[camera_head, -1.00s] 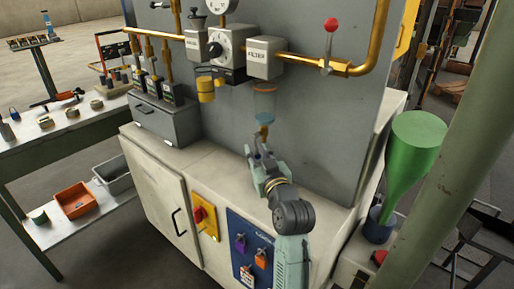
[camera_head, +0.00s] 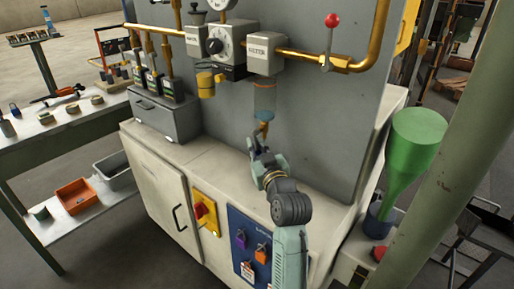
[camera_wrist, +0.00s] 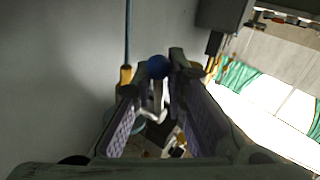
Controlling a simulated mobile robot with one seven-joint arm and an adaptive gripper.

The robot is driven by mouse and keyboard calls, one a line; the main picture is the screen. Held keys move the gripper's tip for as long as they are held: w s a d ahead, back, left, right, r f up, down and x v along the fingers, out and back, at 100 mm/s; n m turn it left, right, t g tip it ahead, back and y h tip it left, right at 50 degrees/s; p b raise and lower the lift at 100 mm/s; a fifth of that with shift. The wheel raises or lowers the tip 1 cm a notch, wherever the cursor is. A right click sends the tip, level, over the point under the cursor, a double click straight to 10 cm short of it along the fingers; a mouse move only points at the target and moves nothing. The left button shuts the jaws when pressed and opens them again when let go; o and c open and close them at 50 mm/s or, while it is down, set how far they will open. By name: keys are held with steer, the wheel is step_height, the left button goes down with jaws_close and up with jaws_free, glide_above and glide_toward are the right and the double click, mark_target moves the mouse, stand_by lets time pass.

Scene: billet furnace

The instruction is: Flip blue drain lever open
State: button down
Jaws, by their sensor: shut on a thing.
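The filter block (camera_head: 265,55) on the grey panel has a clear bluish bowl (camera_head: 265,97) under it with a brass drain fitting (camera_head: 264,127) at the bottom. My gripper (camera_head: 260,152) is just below that fitting. In the wrist view, the round blue knob of the drain lever (camera_wrist: 157,67) shows at the fingertips of my gripper (camera_wrist: 155,88). The fingers are shut on the lever. The rest of the lever is mostly hidden by the fingers, so its exact angle is hard to tell.
The grey panel (camera_head: 325,140) is close behind my gripper. A brass pipe valve with a red knob (camera_head: 331,20) is up to the right. A green funnel (camera_head: 415,140) stands at the right.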

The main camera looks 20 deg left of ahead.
steer(key=shift+d, duration=0.1)
steer(key=b, duration=0.3)
steer(key=shift+w+a+f+m+t+y, duration=0.1)
steer(key=shift+a+f+m+t+y, duration=0.1)
steer(key=shift+f+m+t+y, duration=0.15)
steer(key=shift+w+a+m+t+b, duration=0.2)
steer(key=shift+m+t+b, duration=0.25)
steer(key=shift+b, duration=0.7)
steer(key=shift+r+t+y+b, duration=0.3)
steer(key=shift+r+y+b, duration=0.05)
steer(key=c, duration=1.8)
jaws_free()
steer(key=shift+a, duration=0.1)
steer(key=shift+o, duration=0.2)
